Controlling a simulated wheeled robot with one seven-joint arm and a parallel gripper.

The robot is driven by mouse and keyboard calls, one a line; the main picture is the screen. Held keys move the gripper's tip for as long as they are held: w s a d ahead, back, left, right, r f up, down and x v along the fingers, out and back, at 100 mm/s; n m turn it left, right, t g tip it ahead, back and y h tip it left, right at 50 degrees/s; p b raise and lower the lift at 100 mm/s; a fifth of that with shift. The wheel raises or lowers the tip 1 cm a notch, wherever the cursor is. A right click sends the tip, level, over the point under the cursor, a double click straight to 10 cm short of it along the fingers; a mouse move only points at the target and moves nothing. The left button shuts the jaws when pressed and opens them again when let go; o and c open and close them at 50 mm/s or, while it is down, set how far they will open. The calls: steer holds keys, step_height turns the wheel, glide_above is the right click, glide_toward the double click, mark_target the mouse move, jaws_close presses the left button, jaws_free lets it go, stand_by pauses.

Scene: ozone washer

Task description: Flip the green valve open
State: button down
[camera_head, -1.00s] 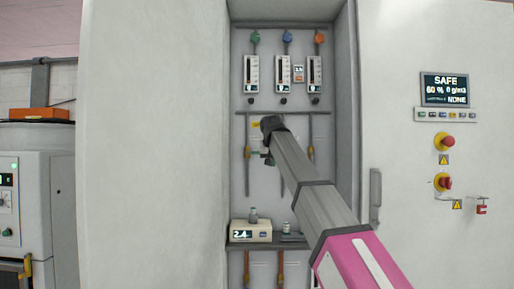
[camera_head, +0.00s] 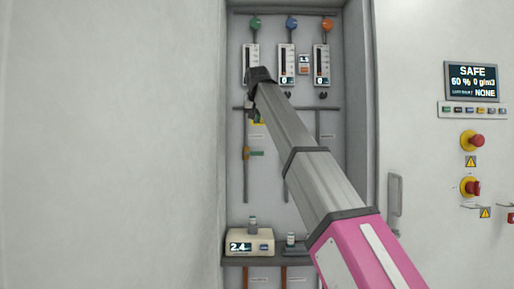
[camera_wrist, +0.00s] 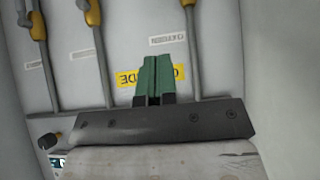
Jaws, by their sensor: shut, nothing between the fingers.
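A valve with an orange-yellow body and a short green lever (camera_head: 257,153) sits on the left vertical pipe of the cabinet panel. The lever lies level, pointing right. My gripper (camera_head: 251,112) is above it, in front of the panel near the horizontal rail, apart from the lever. In the wrist view my gripper's green fingers (camera_wrist: 152,58) are shut together and empty, in front of a yellow label. The green lever does not show clearly in the wrist view. A round green knob (camera_head: 255,24) also tops the left flow meter.
Blue (camera_head: 291,23) and orange (camera_head: 327,24) knobs top the other flow meters. The wrist view shows neighbouring pipes with yellow fittings (camera_wrist: 92,12). A shelf below holds a scale (camera_head: 250,241). Cabinet side walls enclose the panel; red buttons (camera_head: 475,140) are at right.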

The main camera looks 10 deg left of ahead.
steer(key=shift+w+a+r, duration=0.1)
steer(key=shift+w+r, duration=0.05)
steer(key=shift+w, duration=0.25)
glide_above(254, 153)
steer(key=s+d, duration=0.1)
steer(key=d, duration=0.1)
step_height(254, 153, down, 7)
steer(key=f, duration=0.3)
steer(key=shift+a, duration=0.2)
steer(key=shift+f, duration=0.55)
